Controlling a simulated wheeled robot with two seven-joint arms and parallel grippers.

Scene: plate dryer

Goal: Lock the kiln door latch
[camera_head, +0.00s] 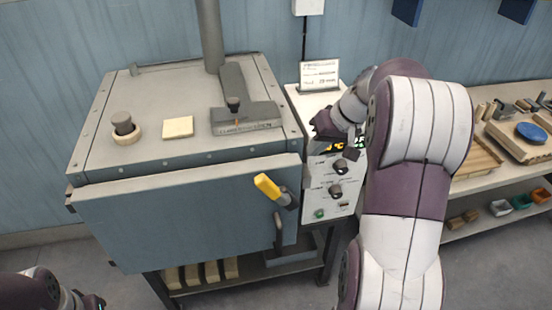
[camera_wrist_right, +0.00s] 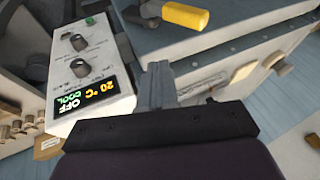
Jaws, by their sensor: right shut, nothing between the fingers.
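The kiln (camera_head: 180,120) is a grey box with a blue-grey front door (camera_head: 170,225), which looks closed or nearly closed. The latch has a yellow grip (camera_head: 267,186) tilted up to the left from a dark pivot (camera_head: 288,202) at the door's right side. The yellow grip (camera_wrist_right: 185,15) also shows at the top of the right wrist view. My right gripper (camera_head: 322,122) is shut and empty, over the control panel, up and right of the latch and apart from it. Its closed fingers (camera_wrist_right: 157,85) show in the wrist view. Only part of my left arm shows at lower left; its fingers are out of frame.
The control panel (camera_head: 320,200) with knobs stands right of the door; its display (camera_wrist_right: 85,95) reads OFF, COOL, 20 °C. A pull bar (camera_head: 278,232) hangs below the latch. A bench with tools (camera_head: 525,140) is at right. Space before the door looks clear.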

